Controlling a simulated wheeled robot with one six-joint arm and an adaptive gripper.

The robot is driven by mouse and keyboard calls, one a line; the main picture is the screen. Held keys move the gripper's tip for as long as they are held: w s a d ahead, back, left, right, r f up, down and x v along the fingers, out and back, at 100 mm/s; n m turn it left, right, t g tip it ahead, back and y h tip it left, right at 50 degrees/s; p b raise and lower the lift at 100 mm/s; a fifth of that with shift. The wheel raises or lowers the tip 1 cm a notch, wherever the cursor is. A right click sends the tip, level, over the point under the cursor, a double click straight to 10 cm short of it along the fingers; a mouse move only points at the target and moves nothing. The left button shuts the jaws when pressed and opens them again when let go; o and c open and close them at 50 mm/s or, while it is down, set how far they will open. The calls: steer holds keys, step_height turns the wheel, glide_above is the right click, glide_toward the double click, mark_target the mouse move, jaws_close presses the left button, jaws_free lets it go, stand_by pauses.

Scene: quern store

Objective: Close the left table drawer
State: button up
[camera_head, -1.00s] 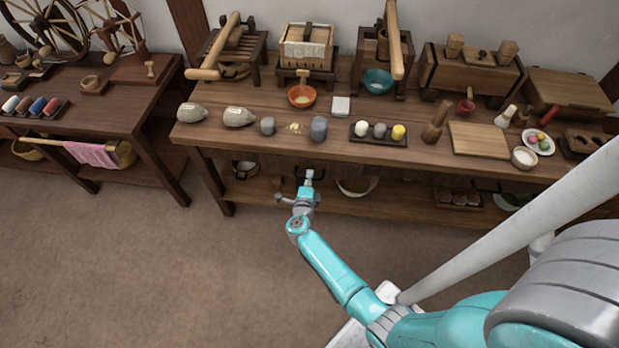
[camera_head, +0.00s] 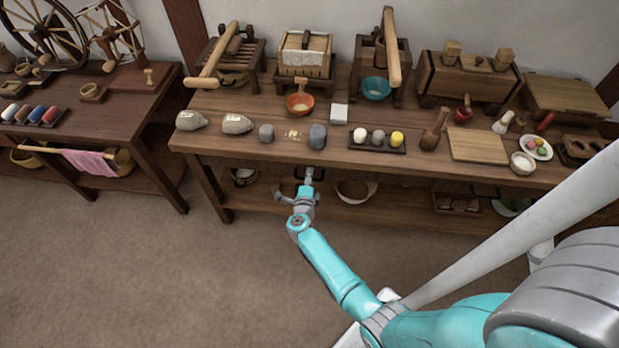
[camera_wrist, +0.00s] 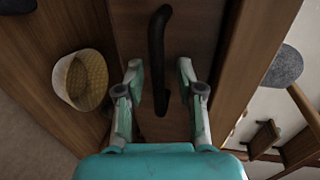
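The left table drawer's front (camera_wrist: 200,35) fills the middle of the wrist view, with a dark curved handle (camera_wrist: 158,60) running along it. My gripper (camera_wrist: 158,78) is open, with one finger on each side of the handle and visible gaps to both. In the head view, my gripper (camera_head: 309,174) is at the front of the long wooden table (camera_head: 230,140), just below its top edge. The drawer front is mostly hidden there behind my gripper and under the tabletop, and I cannot tell how far it stands out.
Stones, bowls and wooden tools crowd the tabletop. The floor (camera_head: 170,270) in front is clear.

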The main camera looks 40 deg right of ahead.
steer(key=v, duration=1.2)
stand_by(0.3)
steer(key=s+a+r+n+t+y, duration=0.1)
steer(key=s+a+r+n+y, duration=0.3)
steer(key=s+r+n, duration=0.4)
steer(key=s+a+r+n+t+y, duration=0.2)
steer(key=s+a+r+n+y, duration=0.2)
steer(key=s, duration=1)
steer(key=s+a+r+n+t+y, duration=0.2)
steer(key=s+a+r+n+y, duration=0.2)
steer(key=s+a+r+n, duration=0.5)
steer(key=s+r+n, duration=0.3)
steer(key=r+n, duration=0.1)
steer(key=n, duration=0.3)
steer(key=shift+r, duration=0.25)
steer(key=shift+s, duration=0.15)
